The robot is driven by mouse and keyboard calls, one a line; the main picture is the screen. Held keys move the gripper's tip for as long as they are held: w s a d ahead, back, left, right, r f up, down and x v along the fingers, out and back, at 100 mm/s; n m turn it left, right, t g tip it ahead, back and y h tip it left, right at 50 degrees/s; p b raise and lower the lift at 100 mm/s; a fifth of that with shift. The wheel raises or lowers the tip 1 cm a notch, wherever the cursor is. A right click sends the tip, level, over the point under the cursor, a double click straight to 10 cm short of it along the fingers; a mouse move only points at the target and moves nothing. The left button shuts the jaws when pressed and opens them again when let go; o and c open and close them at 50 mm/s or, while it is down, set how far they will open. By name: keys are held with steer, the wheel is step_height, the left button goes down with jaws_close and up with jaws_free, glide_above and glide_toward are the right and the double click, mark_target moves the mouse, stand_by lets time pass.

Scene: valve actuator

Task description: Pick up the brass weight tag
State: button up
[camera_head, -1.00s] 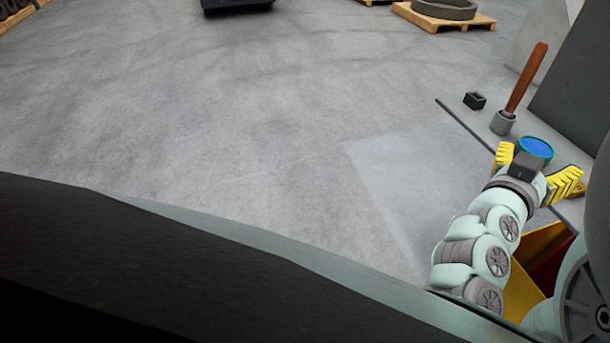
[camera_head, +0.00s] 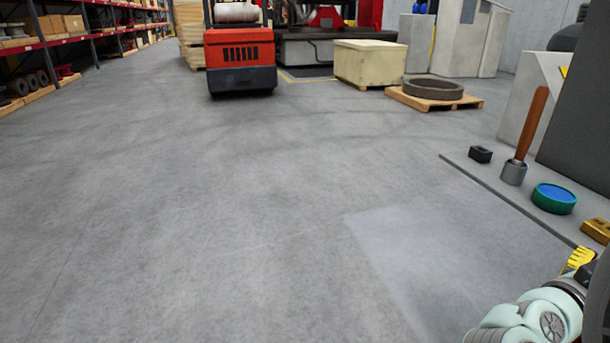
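The brass weight tag (camera_head: 596,231) is a small gold-yellow block on the grey bench top (camera_head: 484,184), at the right edge of the head view. A dark mark shows on its top, and the frame edge cuts it off. My gripper (camera_head: 580,259) is at the lower right, just below and nearer than the tag in the picture. Only one yellow ribbed finger shows clearly; the rest is cut off or hidden by my arm. I cannot tell its opening, or whether it touches the tag.
A round green tin with a blue top (camera_head: 554,198) sits left of the tag. Beyond it are a wooden-handled tool with a grey head (camera_head: 515,172) and a small black block (camera_head: 480,154). A grey panel (camera_head: 580,120) rises behind. Open floor lies left, with a forklift (camera_head: 240,60) far off.

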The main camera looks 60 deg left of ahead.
steer(key=p+x, duration=0.3)
steer(key=x, duration=0.8)
steer(key=shift+f+p, duration=0.1)
steer(key=shift+p, duration=0.2)
steer(key=shift+w+f, duration=0.15)
steer(key=shift+w, duration=0.2)
steer(key=shift+o, duration=0.2)
steer(key=c, duration=1.1)
